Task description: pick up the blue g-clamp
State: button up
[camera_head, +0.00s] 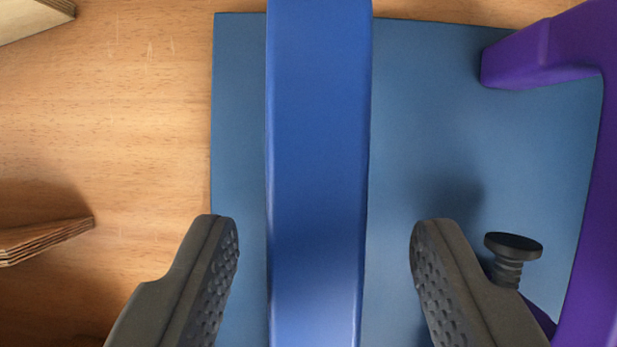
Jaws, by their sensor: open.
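The blue g-clamp (318,150) shows as a long, straight blue bar running from the top edge to the bottom edge of the view. Its ends, jaw and screw are out of view. My gripper (325,228) is open, with one dark, textured finger on each side of the bar. There is a visible gap between each finger and the bar, and nothing is held.
A purple clamp (590,180) with a black screw pad (512,245) lies at the right, close to my right finger. A blue mat (430,120) lies beneath on the wooden table (120,110). Plywood pieces (45,240) are at the left.

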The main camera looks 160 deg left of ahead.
jog(key=shift+x, duration=1.55)
jog(key=shift+a, duration=0.1)
jog(key=c, duration=1)
jog(key=shift+r, duration=0.1)
jog(key=shift+w, duration=0.1)
jog(key=shift+r, duration=1.55)
jog(key=shift+a+r, duration=0.1)
jog(key=shift+r, duration=0.2)
jog(key=shift+s+a, duration=0.65)
jog(key=shift+s, duration=0.3)
jog(key=s+a+r, duration=0.1)
jog(key=s+a, duration=0.8)
jog(key=s, duration=0.1)
notch_tip(320, 180, up, 6)
jog(key=shift+s+p, duration=0.2)
jog(key=shift+p, duration=0.15)
